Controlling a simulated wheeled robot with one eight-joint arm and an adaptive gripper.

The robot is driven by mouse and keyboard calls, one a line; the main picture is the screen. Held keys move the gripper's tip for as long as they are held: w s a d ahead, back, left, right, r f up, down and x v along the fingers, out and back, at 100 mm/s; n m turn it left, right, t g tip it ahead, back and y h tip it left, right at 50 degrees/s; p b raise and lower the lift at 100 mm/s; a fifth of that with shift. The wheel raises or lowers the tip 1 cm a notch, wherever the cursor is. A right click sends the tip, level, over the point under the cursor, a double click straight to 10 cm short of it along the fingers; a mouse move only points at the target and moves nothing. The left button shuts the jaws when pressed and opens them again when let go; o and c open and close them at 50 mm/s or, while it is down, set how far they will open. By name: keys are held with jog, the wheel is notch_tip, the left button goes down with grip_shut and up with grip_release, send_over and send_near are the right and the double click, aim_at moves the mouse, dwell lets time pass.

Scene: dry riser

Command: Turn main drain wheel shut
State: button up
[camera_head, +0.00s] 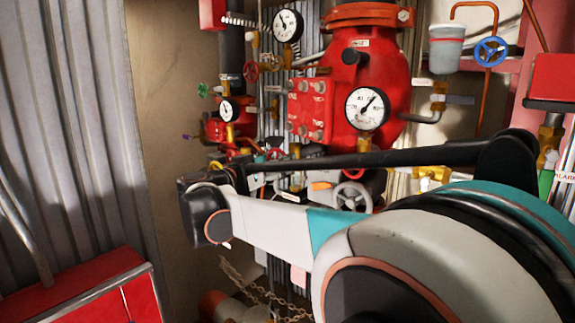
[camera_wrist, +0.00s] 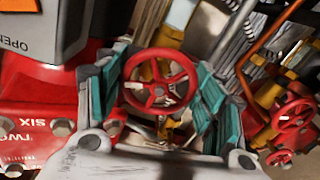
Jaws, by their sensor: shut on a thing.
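In the wrist view a red spoked handwheel (camera_wrist: 158,91) sits between the two teal-padded fingers of my gripper (camera_wrist: 162,72). The fingers are shut on its rim, one on the left side and one on the right. The wheel faces the wrist camera, with brass fittings behind it. No label naming this wheel as the main drain can be read. In the head view my fingers and their hold are hidden behind my arm.
A grey box marked OPEN (camera_wrist: 38,28) stands close to the left finger. Red handwheels (camera_wrist: 292,112) are at right. The head view shows a red valve body (camera_head: 375,75), gauges (camera_head: 367,109), a grey handwheel (camera_head: 352,197) and a blue handwheel (camera_head: 490,51).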

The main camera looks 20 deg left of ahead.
jog(key=o, duration=1.1)
jog(key=shift+f, duration=0.1)
jog(key=shift+c, duration=0.2)
jog(key=v, duration=1.2)
